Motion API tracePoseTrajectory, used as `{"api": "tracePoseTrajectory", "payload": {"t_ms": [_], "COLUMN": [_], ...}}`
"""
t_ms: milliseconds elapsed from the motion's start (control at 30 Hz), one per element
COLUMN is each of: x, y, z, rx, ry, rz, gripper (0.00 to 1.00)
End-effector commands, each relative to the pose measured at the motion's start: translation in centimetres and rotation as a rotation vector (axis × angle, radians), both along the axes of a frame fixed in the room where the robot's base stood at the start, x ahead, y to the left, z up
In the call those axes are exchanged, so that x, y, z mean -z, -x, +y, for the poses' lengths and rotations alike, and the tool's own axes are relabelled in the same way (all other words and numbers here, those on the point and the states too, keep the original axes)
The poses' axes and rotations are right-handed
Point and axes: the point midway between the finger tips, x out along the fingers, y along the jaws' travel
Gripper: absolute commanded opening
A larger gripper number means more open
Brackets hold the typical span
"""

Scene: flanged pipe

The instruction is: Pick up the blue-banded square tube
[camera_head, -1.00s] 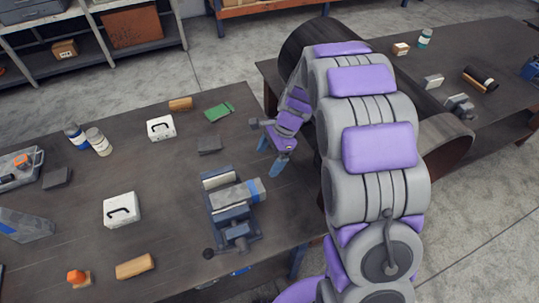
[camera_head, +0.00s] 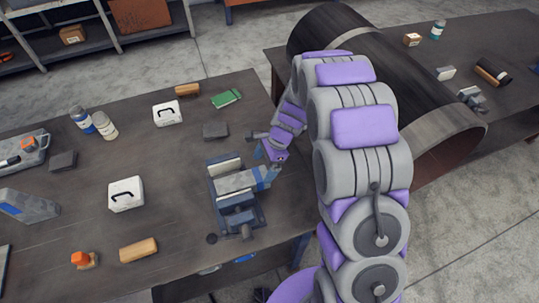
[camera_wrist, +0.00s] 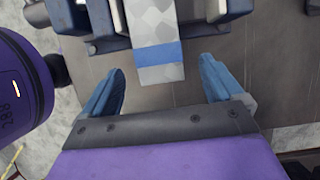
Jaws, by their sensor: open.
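The blue-banded square tube (camera_head: 240,181) is a grey, mottled tube lying in the jaws of a blue vise (camera_head: 222,169) on the left table. Its blue band is near the end facing my gripper, and it shows clearly in the wrist view (camera_wrist: 158,54). My gripper (camera_wrist: 162,92) is open, with its two blue fingers apart on either side of the tube's line. The tube's end lies just ahead of the fingers, roughly centred between them. In the head view my gripper (camera_head: 266,176) is at the tube's banded end and partly hides it.
White boxes (camera_head: 126,194), bottles (camera_head: 104,125), a dark block (camera_head: 215,131), a green item (camera_head: 227,98) and wooden blocks (camera_head: 138,250) lie around the vise. Bare tabletop (camera_head: 80,225) shows at the left.

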Motion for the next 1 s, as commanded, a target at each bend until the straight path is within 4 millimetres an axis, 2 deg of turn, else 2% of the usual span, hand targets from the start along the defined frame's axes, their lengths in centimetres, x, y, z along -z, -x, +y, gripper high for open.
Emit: {"api": "tracePoseTrajectory", "payload": {"t_ms": [33,200,400,600,867,1000], "x": [1.1,3.8,6.0,6.9,6.9,6.9], "y": [0.2,0.6,0.9,1.0,1.0,0.9], "z": [0.4,1.5,2.4,2.7,2.7,2.7], "rx": [-0.002,0.0,-0.002,-0.001,0.0,0.0], "ry": [-0.001,-0.002,-0.001,-0.001,0.0,0.0], "rz": [0.004,0.007,0.005,0.004,0.002,0.002], "gripper": [0.94,0.94,0.94,0.94,0.94,0.83]}}
